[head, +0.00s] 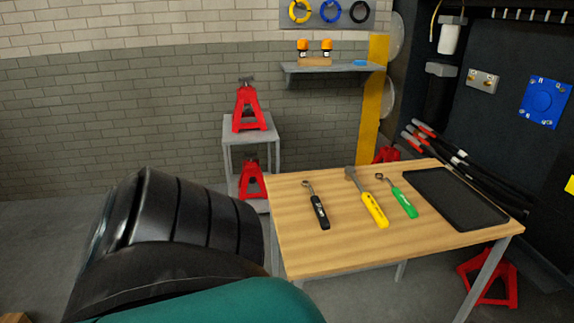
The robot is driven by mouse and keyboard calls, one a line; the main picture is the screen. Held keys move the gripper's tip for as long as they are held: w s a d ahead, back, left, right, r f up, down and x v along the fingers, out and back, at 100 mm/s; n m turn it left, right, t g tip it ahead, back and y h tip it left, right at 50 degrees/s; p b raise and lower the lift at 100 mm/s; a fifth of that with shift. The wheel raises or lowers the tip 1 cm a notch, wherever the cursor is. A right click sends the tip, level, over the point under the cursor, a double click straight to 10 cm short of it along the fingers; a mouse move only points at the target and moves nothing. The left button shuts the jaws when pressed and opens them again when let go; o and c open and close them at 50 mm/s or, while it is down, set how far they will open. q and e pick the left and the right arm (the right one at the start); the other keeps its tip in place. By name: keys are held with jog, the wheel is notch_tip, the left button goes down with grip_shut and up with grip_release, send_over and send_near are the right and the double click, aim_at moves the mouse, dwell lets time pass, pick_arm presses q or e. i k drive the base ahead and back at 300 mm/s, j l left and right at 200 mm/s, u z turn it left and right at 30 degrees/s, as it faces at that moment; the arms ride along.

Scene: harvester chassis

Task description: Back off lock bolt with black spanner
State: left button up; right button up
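The black spanner (316,206) lies on the wooden table (340,255), at the left of a row of tools. Its black handle points toward the near edge and its metal ring end points away. Nothing touches it. A yellow-handled wrench (374,208) and a green-handled spanner (403,200) lie to its right. I cannot make out a lock bolt in this view. Neither of my grippers is in view.
A black tray (455,198) lies at the table's right end. Red jack stands (249,110) stand on a grey rack (229,137) behind. A large black and teal form fills the lower left foreground. The table's front is clear. A dark wall panel (500,110) stands at right.

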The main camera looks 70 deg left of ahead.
aim_at(324, 224)
jog(key=u, duration=2)
jog(key=l+z, duration=0.1)
jog(key=z, duration=0.6)
jog(key=i+l+z, duration=0.15)
jog(key=l+z, duration=0.25)
jog(key=i+l+z, duration=0.15)
jog(key=l+z, duration=0.3)
jog(key=i+l+z, duration=0.3)
jog(key=i+l, duration=0.35)
jog(key=l, duration=0.15)
jog(key=i+l, duration=0.45)
